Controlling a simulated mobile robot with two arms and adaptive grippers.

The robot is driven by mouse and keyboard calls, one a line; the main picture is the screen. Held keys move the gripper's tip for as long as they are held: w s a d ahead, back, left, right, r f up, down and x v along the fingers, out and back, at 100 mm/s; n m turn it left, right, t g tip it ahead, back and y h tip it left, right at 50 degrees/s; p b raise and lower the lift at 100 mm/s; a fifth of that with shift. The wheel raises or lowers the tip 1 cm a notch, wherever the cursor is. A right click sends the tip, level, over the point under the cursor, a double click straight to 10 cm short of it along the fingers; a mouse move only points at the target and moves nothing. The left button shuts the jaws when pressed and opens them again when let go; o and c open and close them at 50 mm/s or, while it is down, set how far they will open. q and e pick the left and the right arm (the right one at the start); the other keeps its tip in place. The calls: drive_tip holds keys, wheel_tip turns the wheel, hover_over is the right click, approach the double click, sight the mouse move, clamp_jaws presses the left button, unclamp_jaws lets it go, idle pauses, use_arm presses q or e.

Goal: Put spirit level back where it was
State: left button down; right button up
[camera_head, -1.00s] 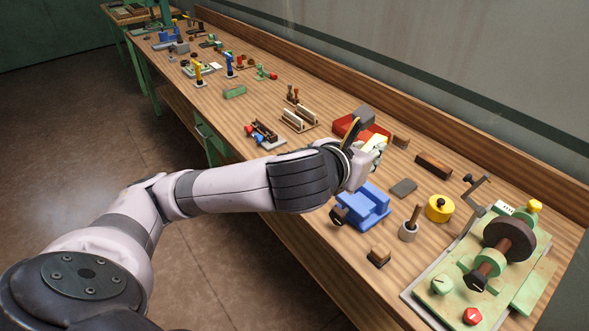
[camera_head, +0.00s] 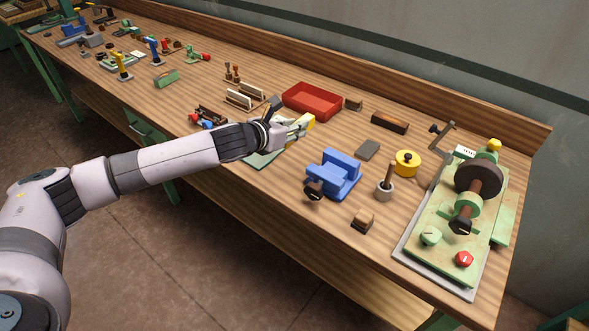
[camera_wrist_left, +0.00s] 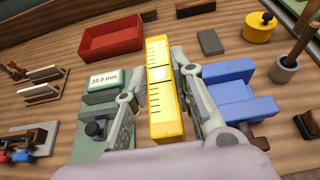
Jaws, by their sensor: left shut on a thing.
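The spirit level is a yellow bar with dark scale marks and a pale round spot. It stands out in the left wrist view (camera_wrist_left: 160,88) and shows as a small yellow end in the head view (camera_head: 309,121). My left gripper (camera_head: 294,128) is shut on it, with one finger on each side in the wrist view (camera_wrist_left: 158,100). A green device with a "34.0 mm" display (camera_wrist_left: 104,85) lies just left of the bar in the wrist view. My gripper partly hides its green base (camera_head: 262,159) in the head view. My right gripper is not in view.
A red tray (camera_head: 312,101) lies behind the gripper. A blue vise (camera_head: 333,172) stands close on its right. Further right are a grey block (camera_head: 367,149), a yellow round pot (camera_head: 407,163) and a green machine (camera_head: 458,220). A white-slatted rack (camera_head: 245,97) stands to the left.

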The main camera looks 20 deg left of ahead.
use_arm(q)
hover_over(294, 177)
wheel_tip(294, 177, down, 10)
drive_tip(key=shift+w+r, duration=0.15)
drive_tip(key=shift+r, duration=0.1)
wheel_tip(294, 177, down, 4)
drive_tip(key=shift+f+b, duration=0.1)
drive_tip(key=shift+b, duration=0.2)
drive_tip(key=shift+f, duration=0.35)
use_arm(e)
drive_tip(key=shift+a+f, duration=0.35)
use_arm(q)
drive_tip(key=c, duration=1.8)
unclamp_jaws()
drive_tip(key=shift+f, duration=0.2)
drive_tip(key=o, duration=0.4)
drive_tip(key=shift+o, duration=0.2)
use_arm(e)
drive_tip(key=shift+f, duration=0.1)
use_arm(q)
drive_tip(key=shift+r, duration=0.1)
